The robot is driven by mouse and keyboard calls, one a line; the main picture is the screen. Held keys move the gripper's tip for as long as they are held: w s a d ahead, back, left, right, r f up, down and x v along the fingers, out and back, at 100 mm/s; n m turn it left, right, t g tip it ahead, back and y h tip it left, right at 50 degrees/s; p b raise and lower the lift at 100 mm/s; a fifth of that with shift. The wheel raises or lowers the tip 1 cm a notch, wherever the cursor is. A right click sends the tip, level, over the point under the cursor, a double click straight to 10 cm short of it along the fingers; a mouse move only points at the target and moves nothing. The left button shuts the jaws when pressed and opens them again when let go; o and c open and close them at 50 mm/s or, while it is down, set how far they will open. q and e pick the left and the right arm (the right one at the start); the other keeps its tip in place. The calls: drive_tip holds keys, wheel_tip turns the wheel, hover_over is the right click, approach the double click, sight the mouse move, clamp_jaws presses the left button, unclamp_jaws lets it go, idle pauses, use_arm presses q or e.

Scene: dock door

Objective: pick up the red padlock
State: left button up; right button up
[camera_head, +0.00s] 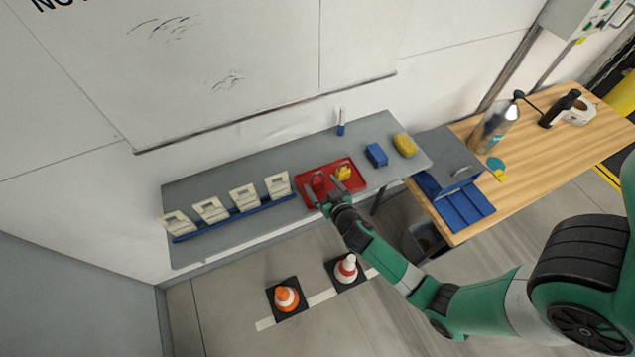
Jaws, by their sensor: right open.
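The red padlock (318,179) sits in the left part of a shallow red tray (352,183) on the grey shelf. A yellow object (343,172), perhaps another padlock, lies to its right in the same tray. My right gripper (322,195) is open at the tray's front left edge, with its fingers pointing toward the red padlock. I cannot tell whether a finger touches the padlock. My left gripper is not in view.
Several white cards (245,198) stand in a blue rail left of the tray. A blue block (376,155), a yellow sponge-like block (404,145) and a marker (341,124) lie to the right and behind. Cones (286,298) stand on the floor below.

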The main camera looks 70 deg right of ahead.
sight(316, 179)
drive_tip(key=shift+b+x, duration=0.35)
drive_tip(key=shift+x, duration=2.85)
drive_tip(key=shift+a+f, duration=0.1)
drive_tip(key=shift+a, duration=0.05)
clamp_jaws()
